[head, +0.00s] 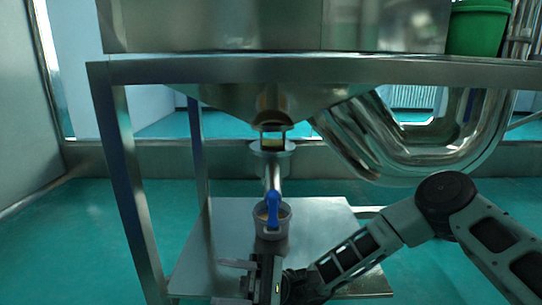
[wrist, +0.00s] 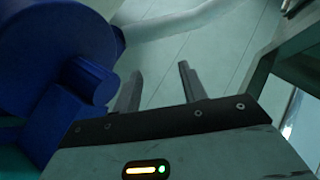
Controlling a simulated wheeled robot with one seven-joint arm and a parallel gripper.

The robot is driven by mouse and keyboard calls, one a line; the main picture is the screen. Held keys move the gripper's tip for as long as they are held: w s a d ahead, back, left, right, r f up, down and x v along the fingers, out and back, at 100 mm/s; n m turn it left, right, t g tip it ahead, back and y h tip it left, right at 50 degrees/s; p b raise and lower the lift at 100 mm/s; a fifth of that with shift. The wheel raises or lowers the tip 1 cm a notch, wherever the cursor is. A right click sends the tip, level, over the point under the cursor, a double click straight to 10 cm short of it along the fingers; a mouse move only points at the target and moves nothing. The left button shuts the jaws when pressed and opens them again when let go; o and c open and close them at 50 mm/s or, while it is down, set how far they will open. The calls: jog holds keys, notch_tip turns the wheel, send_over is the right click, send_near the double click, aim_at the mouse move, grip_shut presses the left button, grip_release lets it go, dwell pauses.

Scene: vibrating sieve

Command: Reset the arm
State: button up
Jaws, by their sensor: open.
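My gripper (head: 222,281) is low in the head view, in front of the metal stand and pointing left. In the wrist view its two fingers (wrist: 157,78) are apart with nothing between them. My arm reaches in from the right. The sieve's steel hopper (head: 255,103) narrows to an outlet, with a pipe and a blue handle (head: 273,208) below it. A round grey metal cup-like part (head: 271,224) sits at the handle, just behind and above my gripper. I cannot tell whether it rests on the lower shelf.
The steel stand's top edge (head: 300,70) and left leg (head: 128,170) frame the space. A lower shelf (head: 320,225) lies beneath. A thick curved pipe (head: 370,150) hangs at the right. A large blue body (wrist: 55,60) is close on the left in the wrist view. A green bin (head: 478,28) stands at top right.

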jog(key=s+d+f+n+t+h+p, duration=0.1)
jog(key=s+d+n+h, duration=0.2)
jog(key=s+h, duration=0.5)
jog(key=s+d+n+h, duration=0.3)
jog(key=s+h, duration=0.4)
jog(key=h, duration=0.1)
jog(key=w+d+r+n+t+h+p, duration=0.1)
jog(key=d+r+t+h, duration=0.1)
jog(key=d+t, duration=0.45)
jog(key=d+r+n+t+h, duration=0.1)
jog(key=d+r+t+h, duration=0.15)
jog(key=d+t, duration=0.45)
notch_tip(320, 180, up, 38)
jog(key=d+p, duration=0.1)
jog(key=p, duration=3.7)
jog(key=shift+w, duration=0.2)
